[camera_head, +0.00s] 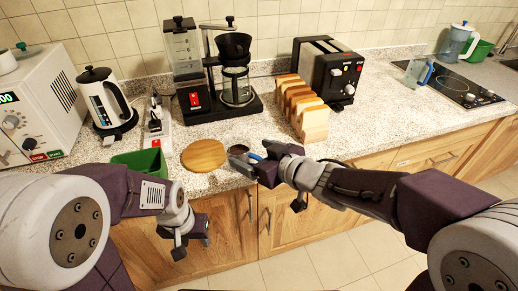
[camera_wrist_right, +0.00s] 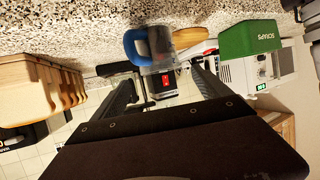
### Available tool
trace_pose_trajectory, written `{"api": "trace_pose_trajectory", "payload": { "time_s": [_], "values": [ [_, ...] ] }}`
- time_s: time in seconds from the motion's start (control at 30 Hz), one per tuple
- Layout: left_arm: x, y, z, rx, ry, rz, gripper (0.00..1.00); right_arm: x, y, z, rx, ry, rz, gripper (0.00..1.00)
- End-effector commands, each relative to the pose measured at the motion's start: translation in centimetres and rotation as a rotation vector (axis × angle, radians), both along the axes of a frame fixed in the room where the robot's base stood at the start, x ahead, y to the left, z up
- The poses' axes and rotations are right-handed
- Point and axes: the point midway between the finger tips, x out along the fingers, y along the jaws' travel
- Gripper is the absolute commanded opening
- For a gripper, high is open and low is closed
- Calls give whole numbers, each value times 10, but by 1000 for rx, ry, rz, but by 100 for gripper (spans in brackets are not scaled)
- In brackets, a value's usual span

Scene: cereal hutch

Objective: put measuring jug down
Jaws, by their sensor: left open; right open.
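A clear measuring jug with a blue handle stands on the counter close to my right gripper. In the right wrist view the clear jug (camera_wrist_right: 160,44) shows just beyond the fingertips, its blue handle to the left. In the head view only its blue handle (camera_head: 254,157) shows clearly beside the right gripper (camera_head: 264,165); the body is hard to make out. The right gripper's fingers are apart, with no grip visible on the jug. My left gripper (camera_head: 184,240) is open and empty, low in front of the counter.
A round wooden board (camera_head: 204,155), green scraps bin (camera_head: 142,162) and bread slices (camera_head: 303,108) stand nearby. Behind are the coffee maker (camera_head: 190,75) and toaster (camera_head: 328,70). Another clear blue-handled vessel (camera_head: 417,72) stands by the hob (camera_head: 460,85). Counter right of the bread is clear.

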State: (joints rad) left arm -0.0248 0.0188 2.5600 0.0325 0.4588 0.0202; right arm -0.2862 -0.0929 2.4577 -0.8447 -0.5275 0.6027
Motion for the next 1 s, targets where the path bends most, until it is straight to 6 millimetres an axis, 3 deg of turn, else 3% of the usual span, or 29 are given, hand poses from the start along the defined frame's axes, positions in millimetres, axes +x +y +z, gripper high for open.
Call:
{"api": "trace_pose_trajectory", "payload": {
  "time_s": [0.03,0.23,0.57,0.67,0.7,0.77,0.83,0.9,1.0],
  "values": [
    [0,0,8,0,0,0,43,-5,-6,8,0,-2,-3,87],
    [0,0,12,0,0,0,43,-18,-15,10,0,0,0,87],
    [0,0,12,0,0,0,43,-14,-23,4,-14,13,-32,87],
    [0,0,12,0,0,0,43,0,-69,-29,-97,105,-201,87],
    [0,0,12,0,0,0,43,2,-96,-50,-148,176,-294,87],
    [0,0,12,0,0,0,43,-8,-135,-84,-223,313,-425,87],
    [0,0,12,0,0,0,43,-38,-174,-123,-298,515,-548,87],
    [0,0,12,0,0,0,43,-78,-194,-153,-343,728,-620,87],
    [0,0,12,0,0,0,43,-125,-198,-174,-355,952,-648,87]
  ]
}}
